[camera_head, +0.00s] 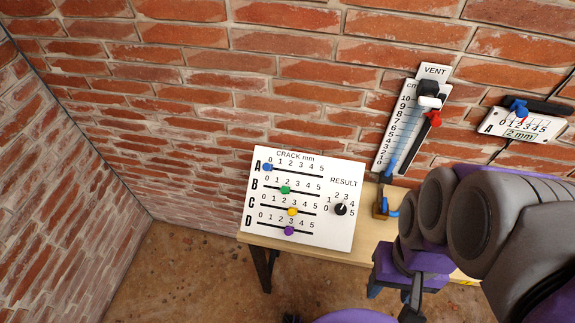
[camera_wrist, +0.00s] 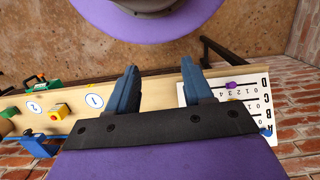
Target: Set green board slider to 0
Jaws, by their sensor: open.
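The white CRACK mm board (camera_head: 335,229) has rows A to D, each a slot marked 0 to 5. The green slider (camera_head: 285,189) is on row B, near 2. The blue slider (camera_head: 267,167) is at 0 on row A, the yellow slider (camera_head: 292,211) on row C and the purple slider (camera_head: 289,231) on row D. In the wrist view the board (camera_wrist: 262,82) appears upside down at right, partly behind my gripper; I cannot make out the green slider there. My gripper (camera_wrist: 161,88) is open and empty, apart from the board, over the table edge.
A RESULT dial (camera_head: 341,209) sits on the board's right side. A VENT gauge (camera_head: 403,125) and a small slider panel (camera_head: 519,125) are on the brick wall. The wooden table (camera_wrist: 150,87) also carries a yellow box with a red button (camera_wrist: 59,111). Left of the board is free.

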